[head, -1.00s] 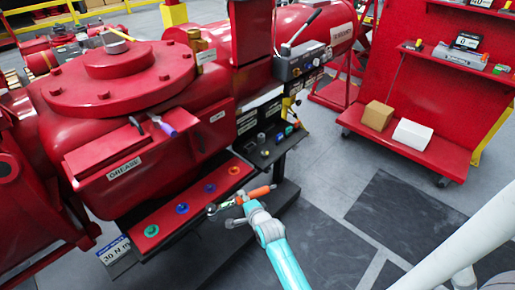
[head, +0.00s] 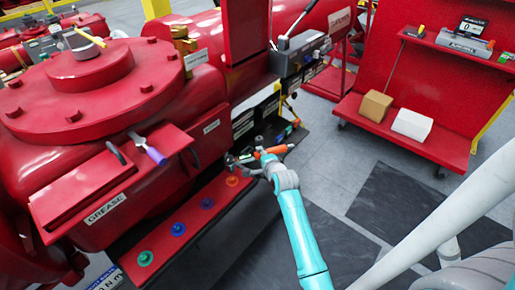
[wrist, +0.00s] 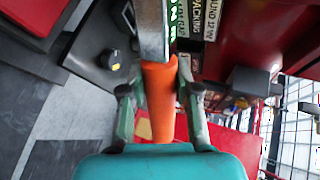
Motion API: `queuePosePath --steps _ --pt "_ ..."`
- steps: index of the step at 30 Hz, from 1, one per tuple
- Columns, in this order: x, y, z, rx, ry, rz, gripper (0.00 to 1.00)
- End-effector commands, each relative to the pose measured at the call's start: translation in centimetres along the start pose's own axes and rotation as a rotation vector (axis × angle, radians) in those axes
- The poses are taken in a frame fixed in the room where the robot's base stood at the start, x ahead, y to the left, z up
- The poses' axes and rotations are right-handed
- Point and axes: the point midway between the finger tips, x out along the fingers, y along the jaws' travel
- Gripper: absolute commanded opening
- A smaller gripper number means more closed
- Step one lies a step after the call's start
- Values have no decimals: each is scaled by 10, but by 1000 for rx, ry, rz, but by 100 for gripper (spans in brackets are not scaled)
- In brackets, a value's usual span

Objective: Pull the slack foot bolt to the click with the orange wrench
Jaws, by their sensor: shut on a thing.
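My gripper (head: 264,164) is shut on the orange handle of the wrench (head: 278,149). In the wrist view the orange handle (wrist: 158,100) lies between both fingers, and the metal shaft runs up out of the picture. In the head view the wrench's head end points left, above the far end of the red foot rail (head: 190,238). The rail bears bolts with coloured rings: green (head: 145,258), two blue (head: 178,229) and orange (head: 232,181). The wrench end appears just beyond the orange-ringed bolt, apart from it. I cannot tell which bolt is slack.
The red valve body (head: 90,90) stands over the rail, with a GREASE shelf (head: 80,190) jutting out that holds a purple-handled tool (head: 150,150). A dark tool ledge (head: 285,135) is close behind my gripper. A red cart (head: 420,135) stands at right; the floor between is clear.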

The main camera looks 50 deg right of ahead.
Motion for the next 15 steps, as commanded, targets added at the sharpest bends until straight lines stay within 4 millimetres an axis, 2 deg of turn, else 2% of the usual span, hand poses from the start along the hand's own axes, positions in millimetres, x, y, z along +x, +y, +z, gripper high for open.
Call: queuePosePath --steps 15 --pt "-2 2 0 3 -4 -2 0"
